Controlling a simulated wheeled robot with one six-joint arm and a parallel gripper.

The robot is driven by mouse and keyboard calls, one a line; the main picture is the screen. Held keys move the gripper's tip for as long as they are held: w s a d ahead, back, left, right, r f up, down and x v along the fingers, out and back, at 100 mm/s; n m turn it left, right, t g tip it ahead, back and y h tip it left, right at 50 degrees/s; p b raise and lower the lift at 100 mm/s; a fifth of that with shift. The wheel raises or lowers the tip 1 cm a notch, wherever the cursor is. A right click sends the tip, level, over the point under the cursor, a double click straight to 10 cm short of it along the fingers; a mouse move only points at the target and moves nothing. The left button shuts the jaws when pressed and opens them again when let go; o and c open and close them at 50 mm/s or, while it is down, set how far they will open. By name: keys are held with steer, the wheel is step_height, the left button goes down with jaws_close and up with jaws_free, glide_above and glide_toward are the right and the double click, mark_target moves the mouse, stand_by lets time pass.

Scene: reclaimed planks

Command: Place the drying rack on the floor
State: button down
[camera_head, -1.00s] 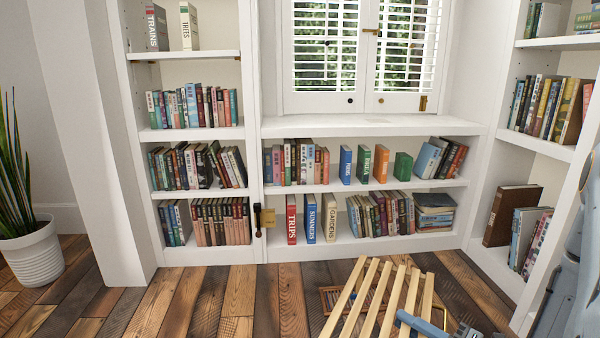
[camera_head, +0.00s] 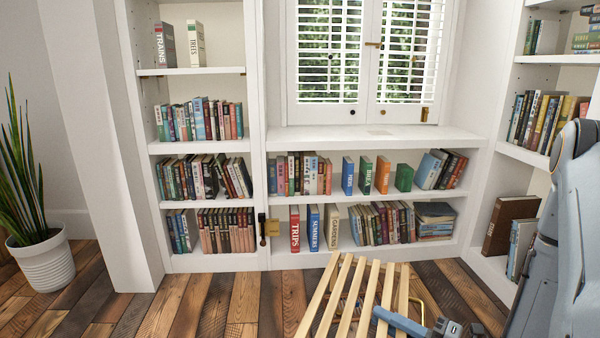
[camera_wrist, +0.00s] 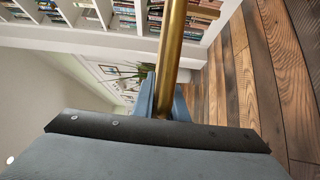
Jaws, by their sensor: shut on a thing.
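The drying rack shows as a row of pale wooden slats (camera_head: 345,297) at the bottom middle of the head view, tilted, with its lower part cut off by the picture's edge. A brass bar (camera_wrist: 172,45) runs between the fingers in the wrist view. My gripper (camera_wrist: 164,104) is shut on this bar, which seems to be part of the rack. In the head view my blue-grey gripper (camera_head: 398,322) overlaps the right slats. Whether the rack touches the floor cannot be told.
Plank floor (camera_head: 215,308) is clear left of the rack. White bookshelves (camera_head: 365,257) full of books stand behind and at right. A potted plant (camera_head: 45,262) is at far left. Something partly hidden lies behind the slats.

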step_height(320, 180, up, 24)
steer(key=m+t+h+p, duration=0.4)
steer(key=h+p, duration=0.1)
steer(key=p, duration=2.5)
steer(key=shift+w+r+m+t+h, duration=0.1)
steer(key=shift+w+m+t+h, duration=0.3)
steer(key=shift+w+m+h, duration=0.8)
steer(key=shift+w+r+m+t+h, duration=0.1)
steer(key=shift+w+m+t+h, duration=0.5)
steer(key=shift+h, duration=1.2)
steer(key=shift+w+r+m+t+h, duration=0.15)
steer(key=shift+w+m+h, duration=0.4)
steer(key=shift+m+h, duration=0.75)
steer(key=shift+f, duration=0.1)
